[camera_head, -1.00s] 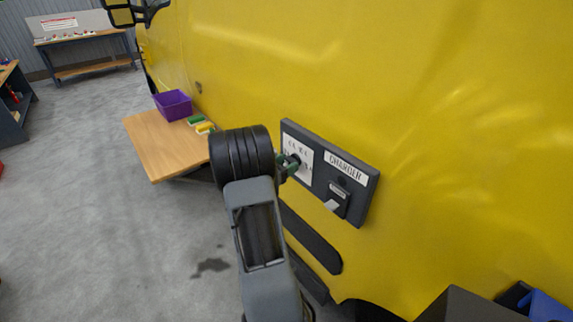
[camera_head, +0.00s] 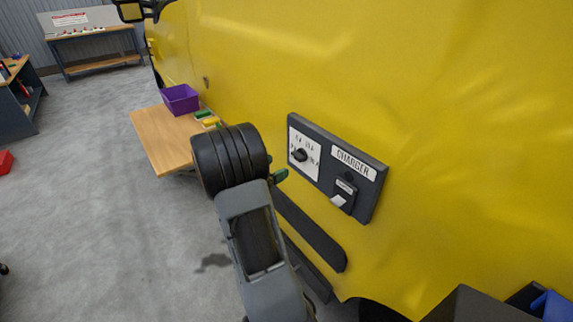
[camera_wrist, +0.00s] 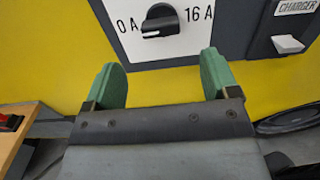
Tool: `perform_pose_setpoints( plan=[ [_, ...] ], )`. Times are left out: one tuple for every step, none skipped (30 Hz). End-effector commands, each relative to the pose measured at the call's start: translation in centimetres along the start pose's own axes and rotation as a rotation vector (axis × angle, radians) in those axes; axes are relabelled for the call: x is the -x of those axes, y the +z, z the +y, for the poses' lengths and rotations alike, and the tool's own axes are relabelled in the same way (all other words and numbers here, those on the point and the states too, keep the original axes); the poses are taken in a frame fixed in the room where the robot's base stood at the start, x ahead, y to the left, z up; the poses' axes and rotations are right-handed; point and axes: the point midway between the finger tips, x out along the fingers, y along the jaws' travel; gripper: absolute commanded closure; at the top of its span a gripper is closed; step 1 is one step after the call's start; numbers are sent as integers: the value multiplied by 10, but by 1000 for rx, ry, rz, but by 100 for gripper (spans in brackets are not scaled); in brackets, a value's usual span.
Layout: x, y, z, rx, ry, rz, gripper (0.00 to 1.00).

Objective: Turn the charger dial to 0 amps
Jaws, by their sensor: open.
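The charger panel (camera_head: 368,202) is a dark box on the yellow vehicle side, with a white dial plate (camera_head: 313,166). The black dial knob (camera_head: 300,155) also shows in the wrist view (camera_wrist: 160,20), where its top is cut off. There, its handle lies nearly level between the 0 A and 16 A labels, with a white mark at its left end, on the 0 A side. My gripper (camera_wrist: 161,78) is open and empty, its green fingertips apart below the knob and not touching it. In the head view the gripper (camera_head: 279,176) is mostly hidden behind my wrist.
A switch with a white lever (camera_head: 338,200) sits right of the dial, under the CHARGER label. A wooden table (camera_head: 155,140) with a purple bin (camera_head: 181,98) stands left. A dark box (camera_head: 470,305) is at lower right. The grey floor at left is mostly clear.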

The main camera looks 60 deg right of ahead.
Motion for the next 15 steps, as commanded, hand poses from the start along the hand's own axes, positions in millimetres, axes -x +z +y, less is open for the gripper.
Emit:
perform_pose_setpoints(
  plan=[
    [11, -2, 1, 0, 5, 0, 19],
    [16, -2, 1, 0, 5, 0, 19],
    [23, -2, 1, 0, 5, 0, 19],
    [28, -2, 1, 0, 4, 1, 19],
    [33, -2, 0, 1, 4, 0, 19],
    [38, -1, 0, 1, 3, 0, 19],
    [42, -1, 0, 1, 2, 0, 19],
    [46, -1, 0, 1, 3, 0, 19],
    [50, -1, 0, 1, 3, 0, 19],
    [52, -1, 0, 1, 2, 1, 19],
    [54, -1, 0, 1, 1, 0, 19],
    [57, -1, 0, 1, 1, 0, 19],
    [58, -1, 0, 1, 1, 0, 19],
    [60, 0, 0, 1, 1, 0, 19],
    [61, 0, 0, 2, 0, 0, 19]
  ],
)
